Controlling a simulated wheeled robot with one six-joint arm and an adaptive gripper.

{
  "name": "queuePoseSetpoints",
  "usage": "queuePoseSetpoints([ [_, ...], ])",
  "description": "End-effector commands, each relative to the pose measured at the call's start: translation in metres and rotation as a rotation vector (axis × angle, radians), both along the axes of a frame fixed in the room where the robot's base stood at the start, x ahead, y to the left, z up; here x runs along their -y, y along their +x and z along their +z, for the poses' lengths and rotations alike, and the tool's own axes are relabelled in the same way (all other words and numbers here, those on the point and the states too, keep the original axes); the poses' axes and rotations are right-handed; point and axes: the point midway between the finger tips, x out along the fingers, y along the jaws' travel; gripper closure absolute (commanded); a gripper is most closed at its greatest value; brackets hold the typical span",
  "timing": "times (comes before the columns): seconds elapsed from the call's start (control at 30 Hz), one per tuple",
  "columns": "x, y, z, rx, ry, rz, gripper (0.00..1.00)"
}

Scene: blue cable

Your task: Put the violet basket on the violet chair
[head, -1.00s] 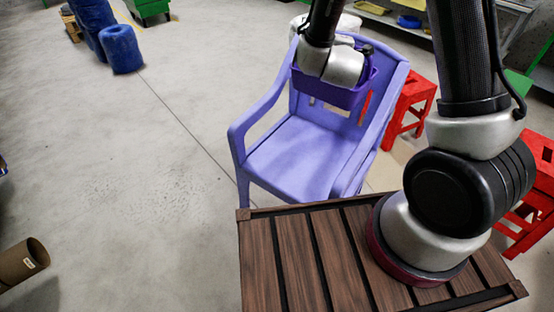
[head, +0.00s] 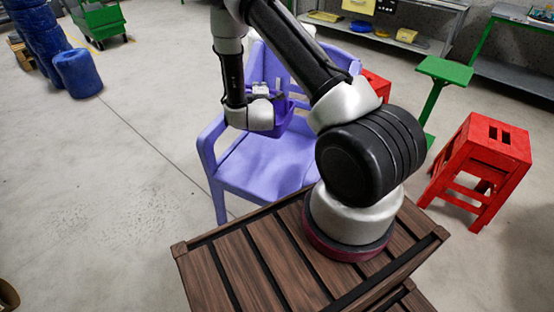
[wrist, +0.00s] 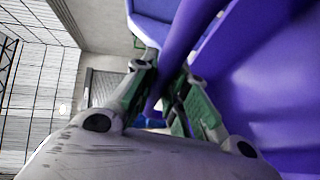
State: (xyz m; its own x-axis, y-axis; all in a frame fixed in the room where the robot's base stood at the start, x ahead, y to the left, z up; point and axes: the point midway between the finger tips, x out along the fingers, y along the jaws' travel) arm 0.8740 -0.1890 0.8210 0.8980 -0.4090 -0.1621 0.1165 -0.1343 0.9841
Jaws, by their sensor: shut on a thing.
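The violet chair (head: 258,160) stands upright on the floor behind the wooden slatted platform, its seat facing me and its armrests at both sides. The darker violet basket (head: 288,110) is in front of the chair's backrest, above the rear of the seat. I cannot tell whether it touches the chair. In the wrist view the basket's violet wall (wrist: 265,85) fills the right side. In the head view my arm hides part of the basket and chair back.
The wooden slatted platform (head: 235,268) lies in front, under my arm. A red stool (head: 485,160) and a green stand (head: 437,85) are to the right. A blue barrel (head: 78,73) and a green cart (head: 100,22) are at the far left. Floor left of the chair is clear.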

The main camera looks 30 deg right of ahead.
Motion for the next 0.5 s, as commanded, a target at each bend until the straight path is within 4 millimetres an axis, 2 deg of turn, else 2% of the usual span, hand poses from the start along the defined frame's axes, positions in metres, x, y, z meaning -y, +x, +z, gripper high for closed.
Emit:
queuePoseSetpoints([
  [0.03,0.013,-0.001,-0.023,-0.005,0.001,-0.013,1.0],
  [0.2,0.045,-0.008,-0.078,-0.003,0.009,-0.038,1.0],
  [0.3,0.057,-0.012,-0.1,-0.002,0.015,-0.047,1.0],
  [0.5,0.068,-0.018,-0.127,-0.001,0.021,-0.056,1.0],
])
